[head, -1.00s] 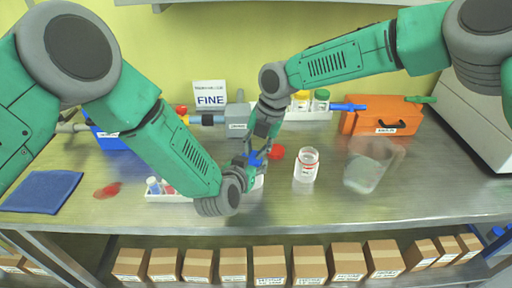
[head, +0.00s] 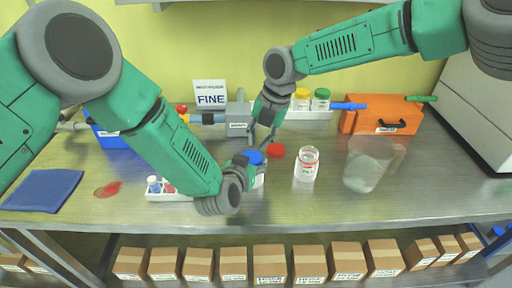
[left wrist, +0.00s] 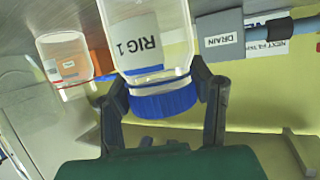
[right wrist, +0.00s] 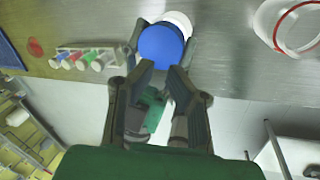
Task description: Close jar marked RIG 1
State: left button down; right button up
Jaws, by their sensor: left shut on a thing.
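The jar marked RIG 1 (left wrist: 150,45) is clear glass with a white label. It shows upside down in the left wrist view. A blue lid (left wrist: 164,101) sits on its mouth, and this lid also shows in the head view (head: 253,157). My left gripper (left wrist: 165,88) is shut on the jar near its neck. In the head view my left gripper's wrist hides most of the jar. My right gripper (right wrist: 161,72) is open and empty just above the blue lid (right wrist: 161,45), apart from it in the head view.
An open jar (head: 306,166) and a clear pitcher (head: 367,165) stand to the right. A red lid (head: 276,150) lies close behind my grippers. A small vial rack (head: 168,196) is at left. A grey DRAIN box (head: 239,120) and orange case (head: 382,117) stand behind.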

pick_arm(q)
jog(key=shift+s+f, duration=0.15)
jog(key=shift+f, duration=0.05)
pick_arm(e)
jog(key=o, duration=0.6)
jog(key=shift+c, duration=0.2)
jog(key=v, duration=1.2)
pick_arm(q)
jog(key=c, duration=0.8)
grip_release()
jog(key=shift+o, duration=0.8)
pick_arm(e)
jog(key=shift+w, duration=0.1)
pick_arm(q)
jog(key=shift+r, duration=0.1)
jog(key=v, duration=1.1)
jog(key=shift+s, duration=0.25)
